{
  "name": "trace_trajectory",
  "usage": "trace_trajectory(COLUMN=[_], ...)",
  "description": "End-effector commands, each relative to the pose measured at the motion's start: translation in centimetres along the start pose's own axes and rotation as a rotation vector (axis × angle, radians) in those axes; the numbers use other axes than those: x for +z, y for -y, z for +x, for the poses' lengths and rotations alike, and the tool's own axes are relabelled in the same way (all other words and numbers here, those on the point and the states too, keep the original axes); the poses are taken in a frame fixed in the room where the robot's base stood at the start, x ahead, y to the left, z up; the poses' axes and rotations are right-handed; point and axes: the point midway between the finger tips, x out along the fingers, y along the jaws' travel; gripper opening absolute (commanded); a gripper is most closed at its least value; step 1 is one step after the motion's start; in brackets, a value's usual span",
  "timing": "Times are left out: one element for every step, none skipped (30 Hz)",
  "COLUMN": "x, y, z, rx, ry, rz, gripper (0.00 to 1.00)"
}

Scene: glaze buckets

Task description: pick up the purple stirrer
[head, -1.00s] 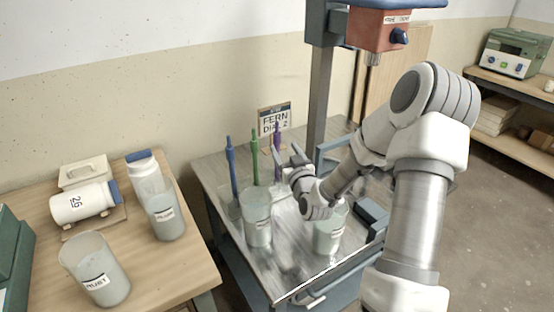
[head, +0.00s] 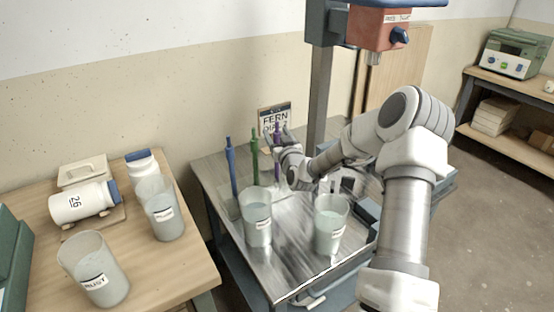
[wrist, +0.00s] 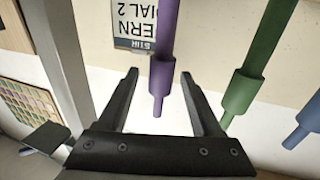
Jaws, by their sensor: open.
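In the wrist view the purple stirrer (wrist: 162,70) lies between the two dark fingers, with a gap on each side. My gripper (wrist: 160,76) is open, and no contact with the stirrer shows. In the head view my gripper (head: 282,141) is at the stirrer's upper part.
A green stirrer (head: 255,160) and a blue stirrer (head: 231,165) stand left of the purple one. Two labelled cups (head: 258,228) (head: 331,230) are nearer on the table. A sign (head: 275,117) is behind. A mixer head (head: 376,30) hangs above right.

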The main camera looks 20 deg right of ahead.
Motion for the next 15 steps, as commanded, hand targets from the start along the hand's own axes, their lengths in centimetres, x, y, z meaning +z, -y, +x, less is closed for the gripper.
trace_trajectory(x=[0.00, 0.00, 0.00, 0.00, 0.00, 0.00, 0.00, 0.00, 0.00, 0.00, 0.00, 0.00, 0.00, 0.00, 0.00], y=[0.02, 0.03, 0.03, 0.03, 0.03, 0.03, 0.03, 0.03, 0.02, 0.03, 0.03, 0.02, 0.03, 0.02, 0.03], z=[0.01, 0.00, -0.01, -0.01, -0.01, -0.02, -0.02, -0.03, -0.03, -0.03, -0.03, -0.04, -0.04, -0.04, -0.04], rx=[0.000, 0.000, 0.000, 0.000, 0.000, 0.000, 0.000, 0.000, 0.000, 0.000, 0.000, 0.000, 0.000, 0.000, 0.000], ry=[0.000, 0.000, 0.000, 0.000, 0.000, 0.000, 0.000, 0.000, 0.000, 0.000, 0.000, 0.000, 0.000, 0.000, 0.000], rz=[0.000, 0.000, 0.000, 0.000, 0.000, 0.000, 0.000, 0.000, 0.000, 0.000, 0.000, 0.000, 0.000, 0.000, 0.000], gripper=[0.67, 0.67, 0.67, 0.67, 0.65, 0.57, 0.52, 0.47, 0.40, 0.34, 0.29, 0.21, 0.16, 0.11, 0.04])
